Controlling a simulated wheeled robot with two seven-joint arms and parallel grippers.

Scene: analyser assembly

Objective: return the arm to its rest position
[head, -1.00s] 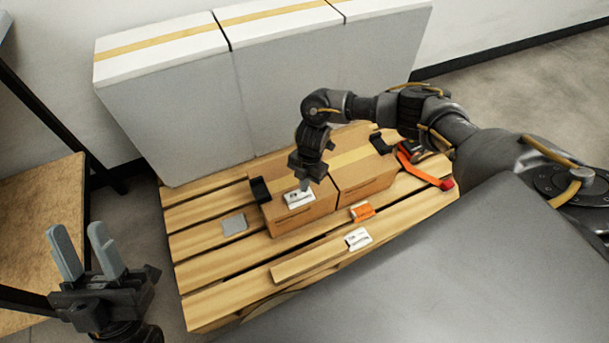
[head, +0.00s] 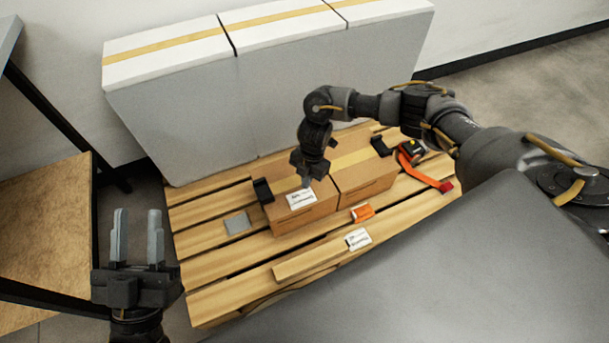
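My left gripper (head: 138,240) is at the lower left, pointing up in the picture, with its two grey fingers apart and nothing between them. It is beside the left end of the wooden pallet (head: 215,263). My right arm (head: 385,107) reaches in from the right over the pallet. My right gripper (head: 306,180) points down at the white label (head: 301,199) on top of the left cardboard box (head: 300,218). Its fingers are small and partly hidden, so I cannot tell whether they are open or touching the label.
A second cardboard box (head: 365,185) stands against the first. Large white-topped cartons (head: 180,110) stand behind. A wooden shelf (head: 40,220) is at left.

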